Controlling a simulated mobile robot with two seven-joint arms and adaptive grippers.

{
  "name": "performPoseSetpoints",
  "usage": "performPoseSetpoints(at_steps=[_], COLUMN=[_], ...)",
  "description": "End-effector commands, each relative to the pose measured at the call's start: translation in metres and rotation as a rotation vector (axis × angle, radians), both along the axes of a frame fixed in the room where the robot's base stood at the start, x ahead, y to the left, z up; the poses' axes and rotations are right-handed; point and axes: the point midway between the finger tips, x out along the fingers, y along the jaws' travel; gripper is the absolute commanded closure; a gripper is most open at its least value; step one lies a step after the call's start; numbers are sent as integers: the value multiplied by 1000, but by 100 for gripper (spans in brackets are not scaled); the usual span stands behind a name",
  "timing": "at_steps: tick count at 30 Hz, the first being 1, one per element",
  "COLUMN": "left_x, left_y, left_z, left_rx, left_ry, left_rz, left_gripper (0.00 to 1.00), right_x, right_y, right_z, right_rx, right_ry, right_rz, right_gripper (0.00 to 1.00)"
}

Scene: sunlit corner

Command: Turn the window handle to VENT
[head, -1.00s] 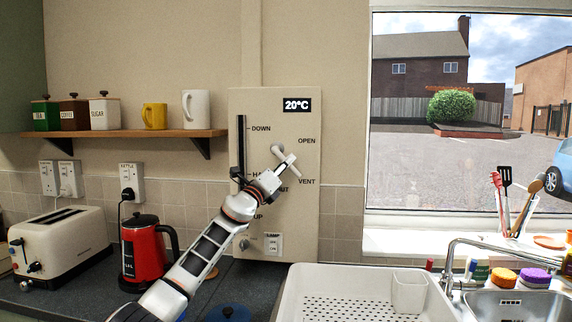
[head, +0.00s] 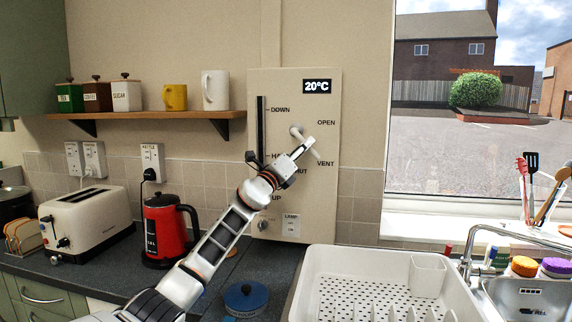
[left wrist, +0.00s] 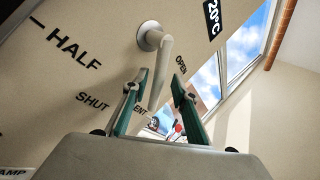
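The window handle (head: 297,132) is a white lever on a round pivot on the beige wall panel (head: 327,210). OPEN, VENT and a partly covered SHUT are printed around it. In the left wrist view, the handle (left wrist: 164,65) runs from its pivot down between my fingers, its free end beside the partly hidden VENT label. My left gripper (head: 302,148) reaches up to the panel from the lower left. In the left wrist view, my left gripper (left wrist: 160,84) is open, its two green fingers on either side of the lever with gaps showing. My right gripper is not in view.
A slider (head: 253,158) in a black slot is just left of the handle. A lamp switch (head: 290,225) is low on the panel. The red kettle (head: 165,230), toaster (head: 85,222) and white dish rack (head: 330,262) stand below. A shelf (head: 150,115) is at left.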

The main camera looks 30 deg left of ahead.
Motion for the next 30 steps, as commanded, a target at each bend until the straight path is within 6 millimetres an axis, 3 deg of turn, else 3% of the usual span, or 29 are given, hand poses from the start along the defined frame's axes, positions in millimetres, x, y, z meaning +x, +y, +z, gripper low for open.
performPoseSetpoints(at_steps=[5, 18, 30], left_x=[-11, -76, -91], left_y=[4, 16, 19], left_z=[-5, -33, -38], left_rx=[0, -2, -1], left_ry=[1, 0, 0], left_rz=[6, 5, 6], left_gripper=[72, 72, 72], right_x=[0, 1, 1], right_y=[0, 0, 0], right_z=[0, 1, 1], right_rx=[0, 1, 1], right_ry=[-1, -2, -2], right_rz=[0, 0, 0], right_gripper=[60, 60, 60])
